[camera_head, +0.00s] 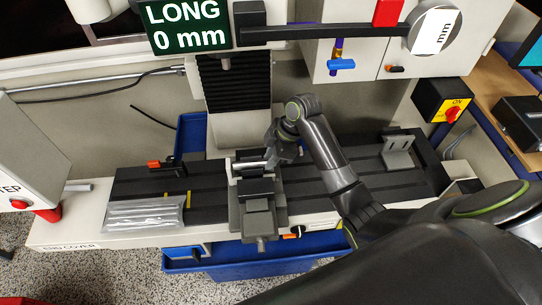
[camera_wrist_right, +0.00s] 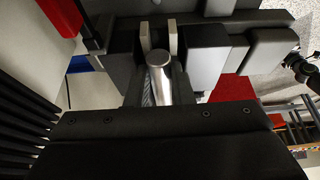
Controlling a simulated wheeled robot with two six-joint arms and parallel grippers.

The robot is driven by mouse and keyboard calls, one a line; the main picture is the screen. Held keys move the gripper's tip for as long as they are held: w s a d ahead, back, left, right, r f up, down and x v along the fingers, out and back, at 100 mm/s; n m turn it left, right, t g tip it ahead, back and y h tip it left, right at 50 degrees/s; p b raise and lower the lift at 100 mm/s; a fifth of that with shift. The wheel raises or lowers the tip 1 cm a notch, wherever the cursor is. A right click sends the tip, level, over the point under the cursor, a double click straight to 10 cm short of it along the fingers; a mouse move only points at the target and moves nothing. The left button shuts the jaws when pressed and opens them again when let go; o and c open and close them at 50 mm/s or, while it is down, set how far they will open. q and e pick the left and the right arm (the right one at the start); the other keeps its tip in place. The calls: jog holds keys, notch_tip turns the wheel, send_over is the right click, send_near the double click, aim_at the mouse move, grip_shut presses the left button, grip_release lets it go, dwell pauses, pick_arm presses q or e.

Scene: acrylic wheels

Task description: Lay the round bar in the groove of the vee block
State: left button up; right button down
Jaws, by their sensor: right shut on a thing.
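The round bar (camera_wrist_right: 158,75) is a bright silver cylinder in the right wrist view, its rounded end in the middle. In the head view it is a short pale bar (camera_head: 249,166) lying roughly sideways over the far end of the vise (camera_head: 257,190). My right gripper (camera_head: 270,159) is shut on the bar, just above the vise. I cannot clearly pick out the vee block or its groove; the gripper and bar cover that spot. I cannot tell whether the bar touches anything below. My left gripper is out of view.
The dark slotted machine table (camera_head: 330,182) runs left and right of the vise. A clear bag of rods (camera_head: 145,214) lies at its left, and a grey angle bracket (camera_head: 398,150) stands at its right. The machine column (camera_head: 234,85) rises behind. A blue tray (camera_head: 270,262) is below.

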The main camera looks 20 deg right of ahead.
jog(key=c, duration=1.2)
grip_release()
jog(key=shift+d, duration=0.1)
jog(key=shift+s+d+r+b, duration=0.7)
jog(key=shift+d+b, duration=0.3)
jog(key=shift+d, duration=1.2)
jog(key=shift+s+d+r+b, duration=0.55)
jog(key=shift+d+r+b, duration=0.35)
jog(key=shift+d, duration=1.3)
jog(key=shift+s+d+r+b, duration=0.7)
jog(key=shift+d+b, duration=0.35)
jog(key=shift+d, duration=1.15)
jog(key=shift+r, duration=0.1)
